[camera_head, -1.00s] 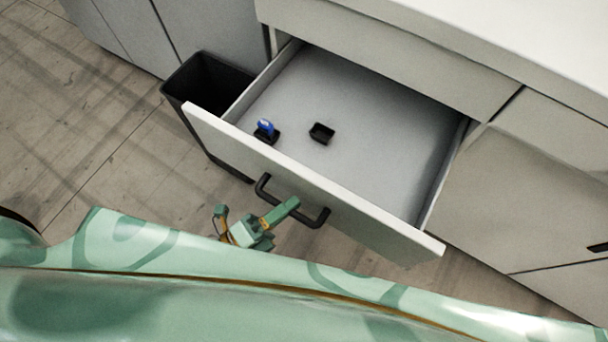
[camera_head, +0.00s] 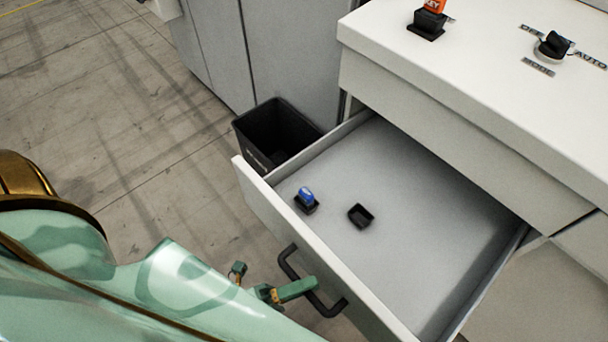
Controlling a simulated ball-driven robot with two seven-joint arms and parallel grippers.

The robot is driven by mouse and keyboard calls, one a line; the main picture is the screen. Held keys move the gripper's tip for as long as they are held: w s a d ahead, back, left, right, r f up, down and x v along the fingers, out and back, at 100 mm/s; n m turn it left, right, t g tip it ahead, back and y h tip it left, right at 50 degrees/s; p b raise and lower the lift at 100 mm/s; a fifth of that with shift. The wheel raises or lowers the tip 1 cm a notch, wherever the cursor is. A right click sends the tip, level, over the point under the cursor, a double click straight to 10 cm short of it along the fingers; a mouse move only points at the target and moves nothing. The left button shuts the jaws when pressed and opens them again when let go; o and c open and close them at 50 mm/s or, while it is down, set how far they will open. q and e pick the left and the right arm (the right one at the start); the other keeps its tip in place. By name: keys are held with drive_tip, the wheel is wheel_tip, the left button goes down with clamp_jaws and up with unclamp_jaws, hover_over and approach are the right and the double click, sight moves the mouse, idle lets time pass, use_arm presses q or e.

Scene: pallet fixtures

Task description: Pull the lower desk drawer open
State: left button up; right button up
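The desk drawer stands pulled out, its pale front panel (camera_head: 318,268) toward me and its grey inside showing. Its black bar handle (camera_head: 290,268) is on the outer face. My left gripper (camera_head: 268,282) is at the handle with its green fingers spread apart. One finger reaches across the handle; the other is to the left of it, clear of the bar. I cannot tell whether the finger touches the bar. My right gripper is not in view.
Inside the drawer are a blue-topped black piece (camera_head: 306,201) and a small black tray (camera_head: 360,216). A black bin (camera_head: 272,137) stands close behind the drawer's left side. The desk top (camera_head: 480,62) holds an orange-and-black item (camera_head: 428,20) and a black knob (camera_head: 552,46). Floor at left is clear.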

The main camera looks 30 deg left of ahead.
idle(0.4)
use_arm(q)
drive_tip(key=v, duration=1.6)
drive_tip(key=shift+s+b, duration=0.2)
drive_tip(key=shift+b, duration=0.1)
